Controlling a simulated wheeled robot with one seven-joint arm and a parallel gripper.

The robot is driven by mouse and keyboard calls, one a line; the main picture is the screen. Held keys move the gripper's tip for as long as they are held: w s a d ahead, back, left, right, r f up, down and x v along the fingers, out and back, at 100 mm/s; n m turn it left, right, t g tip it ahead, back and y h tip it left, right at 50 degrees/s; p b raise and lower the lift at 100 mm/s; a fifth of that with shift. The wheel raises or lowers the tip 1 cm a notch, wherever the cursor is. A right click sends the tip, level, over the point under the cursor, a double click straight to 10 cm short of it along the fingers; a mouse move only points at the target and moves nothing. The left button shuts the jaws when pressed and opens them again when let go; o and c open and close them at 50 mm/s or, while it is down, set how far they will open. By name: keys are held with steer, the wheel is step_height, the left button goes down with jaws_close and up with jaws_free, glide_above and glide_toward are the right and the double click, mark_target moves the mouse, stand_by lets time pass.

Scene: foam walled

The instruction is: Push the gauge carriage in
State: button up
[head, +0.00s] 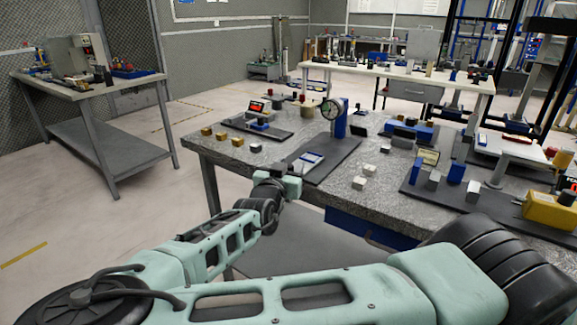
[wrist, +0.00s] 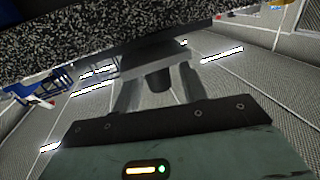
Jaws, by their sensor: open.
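A round dial gauge (head: 331,109) is mounted on a blue upright (head: 341,125) at the back of a dark mat (head: 325,160) on the granite-topped table. A small blue-and-white piece (head: 307,160) lies nearer on the same mat. I cannot tell which part is the carriage. My gripper (head: 299,172) is at the table's front edge, at the near end of the mat, well short of the gauge. In the wrist view my gripper (wrist: 158,72) has its fingers apart. A dark rounded stub (wrist: 159,79) shows between them; I cannot tell if they touch it.
Brass blocks (head: 221,136) and a pad with a red display (head: 257,106) stand left of the mat. Silver blocks (head: 360,183) lie to its right. A yellow tool (head: 551,210) and blue blocks crowd the right side. The speckled granite (wrist: 60,50) fills the wrist view's upper left.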

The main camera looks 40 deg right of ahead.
mark_target(307, 159)
jaws_close()
steer(key=w+d, duration=0.1)
steer(key=d, duration=0.1)
steer(key=w+d+p, duration=0.1)
steer(key=d, duration=0.2)
steer(key=w+d+p, duration=0.1)
steer(key=d, duration=0.2)
steer(key=shift+w+d, duration=0.1)
steer(key=shift+d, duration=0.15)
jaws_free()
